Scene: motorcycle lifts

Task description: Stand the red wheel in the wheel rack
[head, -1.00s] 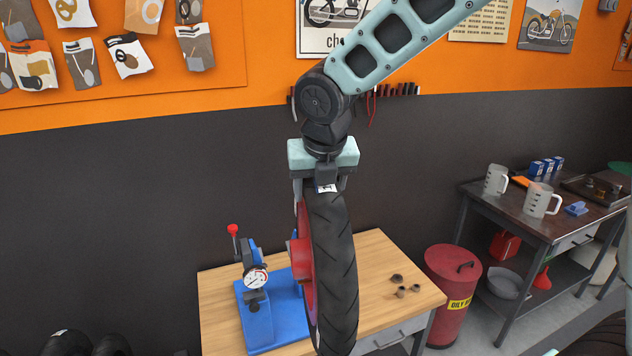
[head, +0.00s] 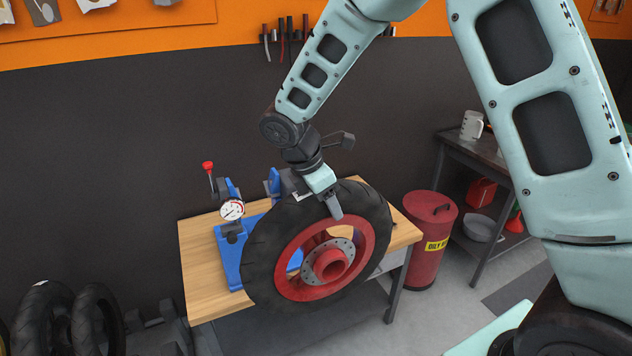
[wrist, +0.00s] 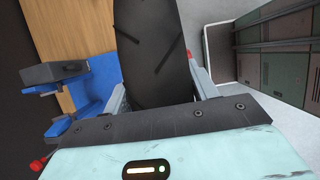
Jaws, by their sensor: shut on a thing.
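The red wheel (head: 357,231) has a black tyre and a red rim with a hub. My gripper (head: 333,205) is shut on the tyre at the wheel's top and holds the wheel upright, in front of the workbench. In the wrist view the tyre (wrist: 152,50) runs between the two fingers (wrist: 160,88). At the lower left of the head view, dark tyres (head: 45,315) stand side by side by a dark frame (head: 155,318) that may be the wheel rack. Most of that frame is cut off by the picture edge.
A wooden workbench (head: 200,265) with a blue dial-gauge stand (head: 228,255) is behind the wheel. A red oily-waste bin (head: 428,260) stands right of it, before a dark side table (head: 452,150). Grey floor is open at lower right (head: 400,325).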

